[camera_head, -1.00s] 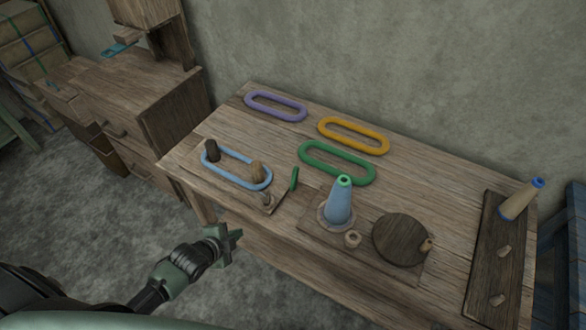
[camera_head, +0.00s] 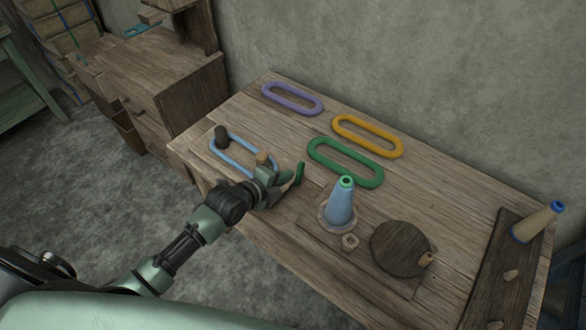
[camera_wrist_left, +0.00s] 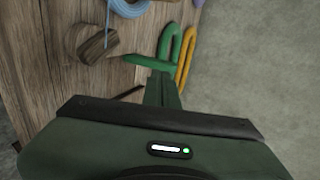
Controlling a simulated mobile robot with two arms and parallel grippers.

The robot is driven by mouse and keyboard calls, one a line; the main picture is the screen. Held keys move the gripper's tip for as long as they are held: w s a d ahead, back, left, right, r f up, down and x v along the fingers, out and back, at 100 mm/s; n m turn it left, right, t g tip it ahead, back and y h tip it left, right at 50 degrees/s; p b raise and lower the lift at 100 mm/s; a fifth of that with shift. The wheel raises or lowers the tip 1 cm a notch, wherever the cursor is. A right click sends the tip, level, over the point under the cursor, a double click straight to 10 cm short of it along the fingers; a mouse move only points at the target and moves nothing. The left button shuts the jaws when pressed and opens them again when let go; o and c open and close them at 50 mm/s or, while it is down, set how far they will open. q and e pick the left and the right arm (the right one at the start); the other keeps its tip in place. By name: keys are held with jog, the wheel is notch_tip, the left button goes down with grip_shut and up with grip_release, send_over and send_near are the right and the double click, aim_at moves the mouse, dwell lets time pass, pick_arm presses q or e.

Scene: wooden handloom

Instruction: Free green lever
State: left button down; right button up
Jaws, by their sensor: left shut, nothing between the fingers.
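In the left wrist view the green lever (camera_wrist_left: 148,63) lies just ahead of my fingertips. My left gripper (camera_head: 288,179) is shut and empty, immediately left of the lever. Its closed fingers (camera_wrist_left: 163,90) point at the lever; I cannot tell whether they touch it. A blue loop (camera_head: 228,159) runs around a dark peg (camera_head: 222,136) and a wooden peg (camera_head: 263,159). My gripper hides the front of that board. My right gripper is out of view.
Purple (camera_head: 292,98), orange (camera_head: 367,136) and green (camera_head: 345,163) loops lie on the table behind. A blue cone (camera_head: 340,205) and a round wooden disc (camera_head: 400,249) stand to the right of the lever.

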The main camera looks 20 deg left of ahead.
aim_at(302, 162)
pick_arm(q)
jog(key=shift+w+d+f, duration=0.15)
jog(key=shift+w+d, duration=0.05)
jog(key=shift+w, duration=0.35)
jog(key=shift+w+d+f, duration=0.1)
jog(key=shift+w+d, duration=0.05)
jog(key=shift+w, duration=0.45)
jog(key=shift+w+d+f, duration=0.15)
jog(key=shift+w+d, duration=0.05)
jog(key=shift+w, duration=0.35)
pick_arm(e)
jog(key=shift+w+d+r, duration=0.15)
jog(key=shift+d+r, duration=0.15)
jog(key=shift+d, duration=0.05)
